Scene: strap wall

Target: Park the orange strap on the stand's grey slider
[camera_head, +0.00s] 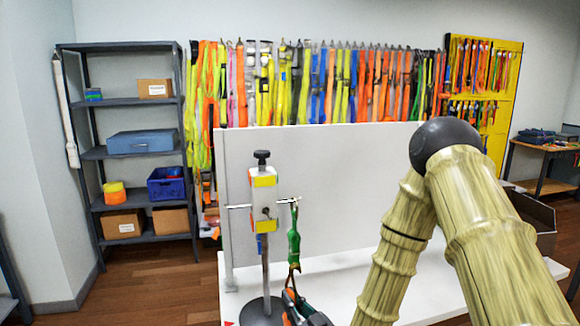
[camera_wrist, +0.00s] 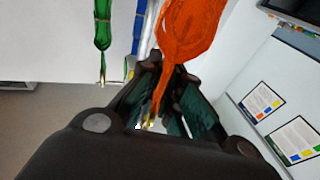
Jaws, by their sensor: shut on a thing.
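The orange strap (camera_wrist: 190,30) hangs large in the wrist view, its narrow lower end between the dark fingers of my gripper (camera_wrist: 168,85). My gripper is shut on it. In the head view my gripper (camera_head: 298,305) is low, right of the stand's pole (camera_head: 266,275), with a little orange showing at it. The stand carries a pale block (camera_head: 263,207) with orange and yellow patches and a thin crossbar (camera_head: 238,206). I cannot make out which part is the grey slider. A green strap (camera_head: 294,243) hangs from the crossbar's right end, above my gripper.
A blue strap (camera_head: 262,244) hangs behind the pole; it also shows in the wrist view (camera_wrist: 139,30). A white panel (camera_head: 350,175) rises behind the stand on a white table (camera_head: 340,285). My arm covers the right part of the table. Shelving (camera_head: 135,101) stands at the left.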

